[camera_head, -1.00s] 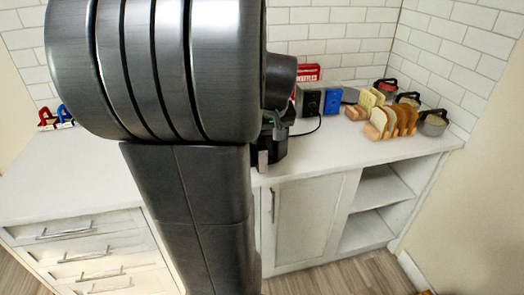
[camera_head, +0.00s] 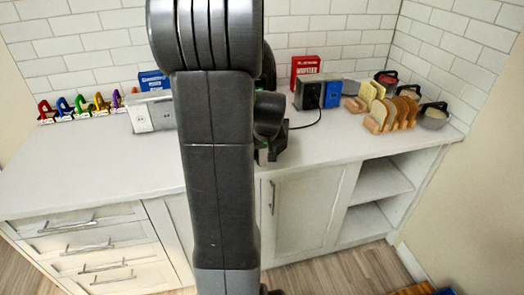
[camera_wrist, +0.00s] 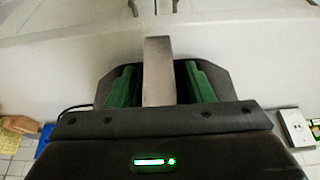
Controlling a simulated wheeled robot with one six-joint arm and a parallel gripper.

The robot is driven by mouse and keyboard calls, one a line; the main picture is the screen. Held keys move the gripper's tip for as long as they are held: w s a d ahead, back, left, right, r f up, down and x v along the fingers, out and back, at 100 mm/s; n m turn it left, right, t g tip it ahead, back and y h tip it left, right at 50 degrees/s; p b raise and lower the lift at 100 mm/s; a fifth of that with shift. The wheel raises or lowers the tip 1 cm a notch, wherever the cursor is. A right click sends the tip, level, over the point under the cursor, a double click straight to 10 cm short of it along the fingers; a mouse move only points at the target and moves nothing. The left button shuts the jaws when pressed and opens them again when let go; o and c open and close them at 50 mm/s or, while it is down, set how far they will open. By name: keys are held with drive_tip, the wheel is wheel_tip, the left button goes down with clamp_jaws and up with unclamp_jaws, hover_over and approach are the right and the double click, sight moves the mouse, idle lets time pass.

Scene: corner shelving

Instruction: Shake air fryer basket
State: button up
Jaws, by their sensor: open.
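The air fryer is almost wholly hidden behind my arm in the head view; I see only a dark patch (camera_head: 280,141) at its place on the counter and cannot separate it surely from my gripper. In the wrist view, a grey metal bar (camera_wrist: 158,52), which looks like the basket handle, lies between the two green fingers of my gripper (camera_wrist: 158,80). The fingers stand apart on either side of the bar, with gaps showing. My gripper is open around it. The basket's inside is not visible.
The white counter (camera_head: 90,170) is clear at left. A white outlet box (camera_head: 150,115), a blue box (camera_head: 153,80) and coloured hooks (camera_head: 82,104) stand behind. At right are a red box (camera_head: 304,66), a bread rack (camera_head: 390,112) and lidded pots (camera_head: 433,116). Cabinet fronts (camera_head: 310,210) lie below.

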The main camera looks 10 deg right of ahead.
clamp_jaws()
drive_tip(key=w, duration=1)
drive_tip(key=shift+w+a, duration=0.1)
drive_tip(key=shift+a, duration=0.05)
unclamp_jaws()
drive_tip(key=shift+r, duration=0.15)
drive_tip(key=b+v, duration=0.1)
drive_tip(key=v, duration=1.2)
drive_tip(key=shift+s+r, duration=0.2)
drive_tip(key=shift+r, duration=0.1)
drive_tip(key=shift+f, duration=0.1)
